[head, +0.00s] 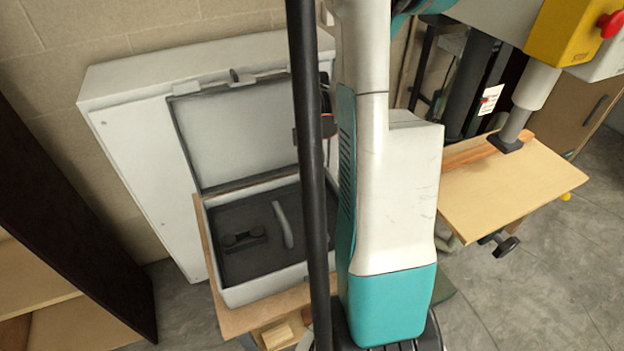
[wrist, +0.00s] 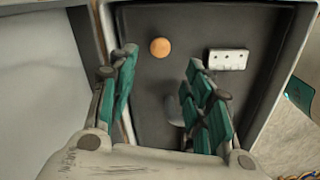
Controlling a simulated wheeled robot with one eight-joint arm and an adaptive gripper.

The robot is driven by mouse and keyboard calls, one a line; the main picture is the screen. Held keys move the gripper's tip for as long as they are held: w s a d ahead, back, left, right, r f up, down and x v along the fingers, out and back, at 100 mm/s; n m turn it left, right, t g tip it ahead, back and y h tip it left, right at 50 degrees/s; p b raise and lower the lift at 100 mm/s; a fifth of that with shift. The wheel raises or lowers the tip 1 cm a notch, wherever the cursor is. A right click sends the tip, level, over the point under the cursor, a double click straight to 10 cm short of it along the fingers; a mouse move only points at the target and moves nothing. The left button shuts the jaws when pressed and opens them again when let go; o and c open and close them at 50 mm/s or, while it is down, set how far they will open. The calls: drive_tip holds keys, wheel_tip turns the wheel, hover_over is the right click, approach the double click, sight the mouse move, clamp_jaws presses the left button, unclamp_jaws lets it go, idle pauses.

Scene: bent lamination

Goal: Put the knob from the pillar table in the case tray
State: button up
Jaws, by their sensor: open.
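The case (head: 262,292) is open, with its lid up and a dark tray (head: 240,265) inside. In the wrist view, the dark tray floor (wrist: 265,25) lies below my gripper (wrist: 162,58). My gripper is open, with nothing held between its fingers. A small round orange-tan piece (wrist: 160,47), possibly the knob, shows against the tray floor beyond the fingertips. The pillar table (head: 515,185) stands at the right in the head view, and no loose knob shows on its visible top. My gripper is hidden behind my arm in the head view.
A pale block with holes (wrist: 228,60) lies in the tray, right of the round piece. A grey curved piece (head: 283,225) and a dark object (head: 243,239) show in the tray. A white cabinet (head: 140,150) stands behind the case.

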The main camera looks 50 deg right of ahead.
drive_tip(key=shift+r, duration=1.6)
